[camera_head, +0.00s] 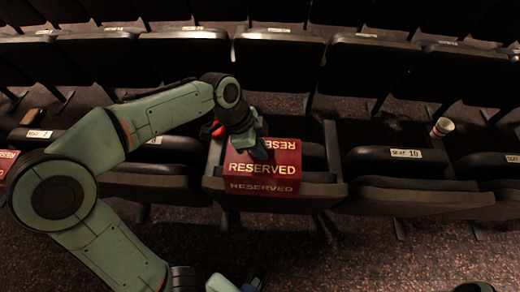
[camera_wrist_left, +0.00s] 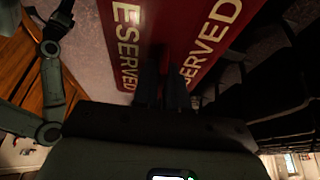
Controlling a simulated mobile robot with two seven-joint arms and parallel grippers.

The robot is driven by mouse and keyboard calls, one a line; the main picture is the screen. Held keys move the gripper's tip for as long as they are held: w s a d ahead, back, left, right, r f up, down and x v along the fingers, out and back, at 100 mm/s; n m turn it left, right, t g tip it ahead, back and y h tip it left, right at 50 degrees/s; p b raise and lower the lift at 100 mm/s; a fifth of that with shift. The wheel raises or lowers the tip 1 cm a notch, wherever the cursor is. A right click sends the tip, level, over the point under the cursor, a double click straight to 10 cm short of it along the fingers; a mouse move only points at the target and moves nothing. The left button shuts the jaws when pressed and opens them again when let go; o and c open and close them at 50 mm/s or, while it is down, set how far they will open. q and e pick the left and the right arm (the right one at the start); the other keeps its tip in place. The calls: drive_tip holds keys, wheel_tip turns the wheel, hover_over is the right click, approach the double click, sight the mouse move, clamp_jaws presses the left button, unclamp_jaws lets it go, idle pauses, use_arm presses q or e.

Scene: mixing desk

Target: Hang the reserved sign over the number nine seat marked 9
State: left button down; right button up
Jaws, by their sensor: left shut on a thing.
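The red reserved sign (camera_head: 288,170) with pale lettering is at the seat (camera_head: 325,188) just left of the one labelled SEAT 10. It is folded, with upside-down lettering above upright lettering. My left gripper (camera_head: 258,150) is shut on the sign near its upper edge. In the left wrist view, the two dark fingers (camera_wrist_left: 163,88) are close together between the sign's lettered faces (camera_wrist_left: 122,45). I cannot tell whether the sign rests on the seat. No number 9 label is readable; the sign and gripper cover that area.
The seat 10 label (camera_head: 405,154) is to the right, with a paper cup (camera_head: 442,127) beyond it. Another red sign (camera_head: 6,160) is at the left edge, near a label (camera_head: 39,134). A further row of seats (camera_head: 280,62) stands behind.

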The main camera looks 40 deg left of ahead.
use_arm(q)
drive_tip(key=shift+f+b, duration=0.3)
drive_tip(key=shift+f, duration=0.2)
wheel_tip(320, 180, down, 9)
drive_tip(key=b, duration=0.7)
drive_tip(key=shift+f+b, duration=0.1)
drive_tip(key=shift+b, duration=0.25)
drive_tip(key=shift+f+b, duration=0.3)
drive_tip(key=shift+f, duration=0.05)
wheel_tip(320, 180, down, 4)
drive_tip(key=b, duration=0.3)
drive_tip(key=shift+f+b, duration=0.4)
use_arm(e)
drive_tip(key=w+d+f+t, duration=0.1)
drive_tip(key=w+f, duration=0.3)
drive_tip(key=f, duration=0.2)
drive_tip(key=w+d+f+t+h, duration=0.1)
drive_tip(key=w+d+f+t, duration=0.1)
drive_tip(key=w+f, duration=0.2)
wheel_tip(320, 180, down, 2)
drive_tip(key=shift+f+m, duration=0.25)
drive_tip(key=shift+m, duration=0.05)
